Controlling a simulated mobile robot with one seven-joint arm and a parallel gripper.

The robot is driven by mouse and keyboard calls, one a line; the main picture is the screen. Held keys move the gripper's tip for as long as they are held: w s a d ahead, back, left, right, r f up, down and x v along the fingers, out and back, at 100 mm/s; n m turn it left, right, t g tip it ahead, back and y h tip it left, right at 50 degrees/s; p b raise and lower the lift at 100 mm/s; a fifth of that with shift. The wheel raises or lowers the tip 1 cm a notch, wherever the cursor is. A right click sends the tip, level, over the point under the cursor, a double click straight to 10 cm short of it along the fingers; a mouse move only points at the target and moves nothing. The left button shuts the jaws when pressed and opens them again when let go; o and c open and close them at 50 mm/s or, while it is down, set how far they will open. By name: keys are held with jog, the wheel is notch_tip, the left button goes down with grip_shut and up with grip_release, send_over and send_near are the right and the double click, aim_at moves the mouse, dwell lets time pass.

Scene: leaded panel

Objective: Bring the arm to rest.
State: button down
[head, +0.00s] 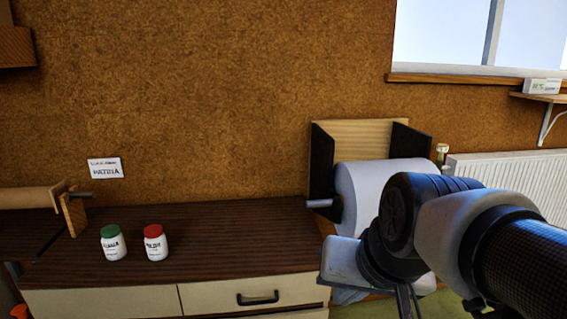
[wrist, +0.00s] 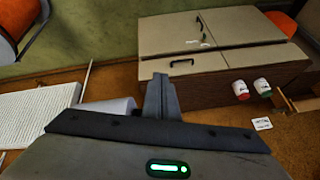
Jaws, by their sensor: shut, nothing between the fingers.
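My arm reaches in from the right edge of the head view, bent at a dark joint in front of a large white paper roll (head: 365,185). The lower end of the arm runs down to the bottom edge of that view, where the fingertips cannot be made out. In the wrist view my gripper (wrist: 160,80) shows its two fingers together, shut and empty. Nothing touches the fingers there. The floor and the cabinet front lie beyond them.
A dark wooden cabinet top (head: 200,225) carries a green-lidded jar (head: 113,243) and a red-lidded jar (head: 156,243), well left of my arm. A radiator (head: 510,175) stands behind my arm at right. Green floor (wrist: 110,35) shows open in the wrist view.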

jog(key=s+d+n+h, duration=0.1)
jog(key=s+d, duration=0.3)
jog(key=s, duration=0.1)
notch_tip(320, 180, up, 20)
jog(key=p, duration=2)
jog(key=shift+d+f+p, duration=0.15)
jog(key=shift+d+p, duration=0.1)
jog(key=shift+p, duration=0.05)
jog(key=shift+a, duration=0.1)
